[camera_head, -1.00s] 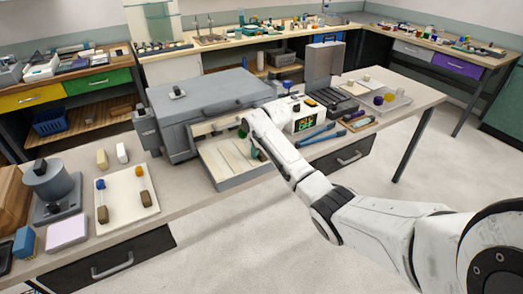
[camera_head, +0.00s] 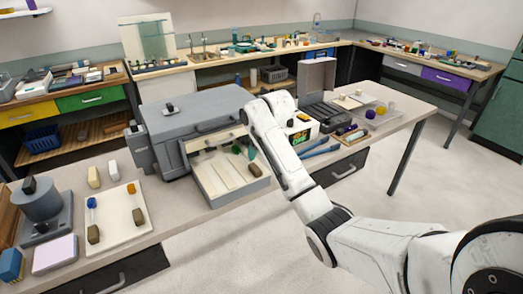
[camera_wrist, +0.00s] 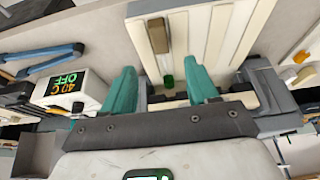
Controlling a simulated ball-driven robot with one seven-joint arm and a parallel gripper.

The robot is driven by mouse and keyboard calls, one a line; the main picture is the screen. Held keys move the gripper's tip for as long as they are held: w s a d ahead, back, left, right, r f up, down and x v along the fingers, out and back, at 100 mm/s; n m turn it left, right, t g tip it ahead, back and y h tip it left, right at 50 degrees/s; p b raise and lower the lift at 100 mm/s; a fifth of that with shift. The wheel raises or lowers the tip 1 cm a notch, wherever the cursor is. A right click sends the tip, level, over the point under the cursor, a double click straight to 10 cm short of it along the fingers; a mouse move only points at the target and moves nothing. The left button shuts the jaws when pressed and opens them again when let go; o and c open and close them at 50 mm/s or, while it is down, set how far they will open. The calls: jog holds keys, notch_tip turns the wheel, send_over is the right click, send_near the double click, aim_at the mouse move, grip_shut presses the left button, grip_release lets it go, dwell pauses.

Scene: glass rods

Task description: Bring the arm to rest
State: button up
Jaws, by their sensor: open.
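My arm reaches from the lower right over the near edge of the bench (camera_head: 180,225) in the head view. My gripper (camera_wrist: 165,85) shows in the wrist view with its two teal fingers apart and nothing between them. In the head view, a teal finger shows just left of my wrist; the rest of the gripper is hidden behind the arm. The grey kiln-like box (camera_head: 195,112) has its drawer (camera_head: 228,190) pulled out, with pale slats inside. In the wrist view, a rod with a brown block (camera_wrist: 158,35) and a green end (camera_wrist: 168,82) lies in the drawer beyond my fingers.
A white tray (camera_head: 115,215) with two rods is at the left. The digital display unit (camera_wrist: 70,90) reads 40 C OFF. Blue-handled pliers (camera_head: 318,150) lie right of my arm. An open grey case (camera_head: 318,75) stands behind. The floor in front is clear.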

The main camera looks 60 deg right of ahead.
jog(key=shift+s+a+r, duration=0.1)
jog(key=shift+s+r, duration=0.15)
jog(key=shift+r, duration=0.35)
jog(key=s+a+f+n+y, duration=0.1)
jog(key=a+f, duration=0.4)
jog(key=a, duration=0.4)
jog(key=s+a+f+n+y, duration=0.1)
jog(key=s+a+f, duration=0.1)
jog(key=a+f, duration=0.5)
jog(key=s+a+f+n+y, duration=0.1)
jog(key=a+f, duration=0.2)
jog(key=a, duration=0.8)
jog(key=s+a+f+n+g, duration=0.1)
jog(key=s+a, duration=0.3)
jog(key=s, duration=0.6)
jog(key=s+a+f+n+g, duration=0.1)
jog(key=s+a+f+g, duration=0.1)
jog(key=s+a, duration=0.3)
jog(key=s, duration=0.4)
jog(key=shift+s+a+h, duration=0.25)
jog(key=shift+s+h, duration=0.1)
jog(key=shift+h, duration=0.05)
